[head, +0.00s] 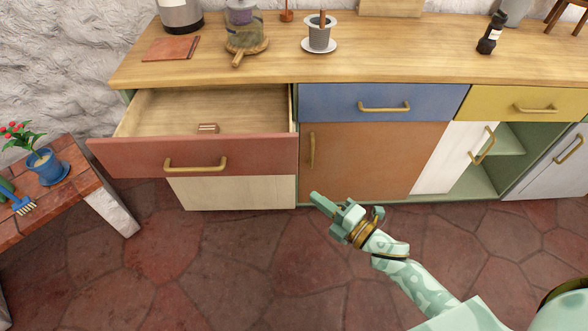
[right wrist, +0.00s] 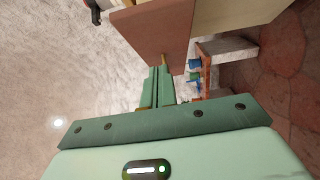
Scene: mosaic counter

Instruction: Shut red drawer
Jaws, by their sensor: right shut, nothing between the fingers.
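The red drawer (head: 240,155) is pulled well out of the counter at the left in the head view. In the right wrist view the shut fingers (right wrist: 159,70) point toward the red drawer front (right wrist: 150,40). My left gripper is not in view.
A brick bench (head: 85,190) with a potted plant (head: 48,165) stands at the left. The blue drawer (head: 345,103) and yellow drawer (head: 500,104) look shut. A white door (head: 450,160) stands ajar at the right. The stone floor (head: 230,260) before the counter is clear.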

